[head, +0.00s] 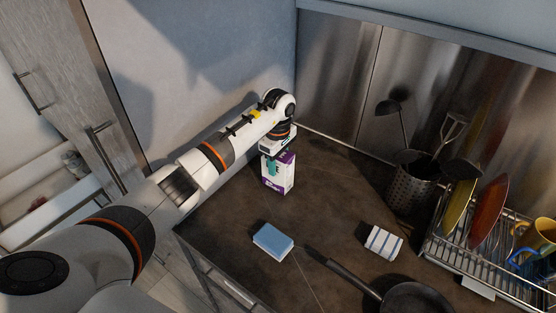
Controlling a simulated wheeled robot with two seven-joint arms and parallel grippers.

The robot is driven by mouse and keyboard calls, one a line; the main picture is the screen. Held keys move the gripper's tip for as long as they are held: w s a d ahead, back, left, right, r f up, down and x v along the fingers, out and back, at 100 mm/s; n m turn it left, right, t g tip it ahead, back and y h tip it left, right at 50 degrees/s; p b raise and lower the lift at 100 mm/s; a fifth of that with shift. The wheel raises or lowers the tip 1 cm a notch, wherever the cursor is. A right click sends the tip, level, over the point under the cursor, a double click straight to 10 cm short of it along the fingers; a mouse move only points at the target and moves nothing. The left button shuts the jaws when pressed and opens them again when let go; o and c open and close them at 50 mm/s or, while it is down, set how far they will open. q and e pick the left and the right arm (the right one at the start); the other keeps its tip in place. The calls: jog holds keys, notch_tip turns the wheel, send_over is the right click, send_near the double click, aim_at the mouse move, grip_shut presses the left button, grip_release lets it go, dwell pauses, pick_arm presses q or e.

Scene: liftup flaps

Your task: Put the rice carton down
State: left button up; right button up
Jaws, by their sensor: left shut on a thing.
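The rice carton (281,182) is a small white and purple box at the back left of the dark countertop (330,205). My left gripper (276,160) comes down on it from above and is shut on its upper part. The carton looks upright. Its base is at or very near the counter, and I cannot tell whether it touches. The gripper's fingers partly cover the carton's top. My right gripper is not in view.
A utensil holder (409,188) and a dish rack (478,262) with plates stand to the right. The counter between carton and holder is clear.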

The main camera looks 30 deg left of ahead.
pick_arm(q)
jog(key=o, duration=1.4)
jog(key=shift+c, duration=0.2)
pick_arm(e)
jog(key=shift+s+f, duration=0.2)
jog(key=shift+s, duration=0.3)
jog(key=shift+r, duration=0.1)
pick_arm(q)
notch_tip(320, 180, up, 11)
jog(key=b, duration=0.3)
jog(key=shift+r+b, duration=0.3)
jog(key=shift+r, duration=0.25)
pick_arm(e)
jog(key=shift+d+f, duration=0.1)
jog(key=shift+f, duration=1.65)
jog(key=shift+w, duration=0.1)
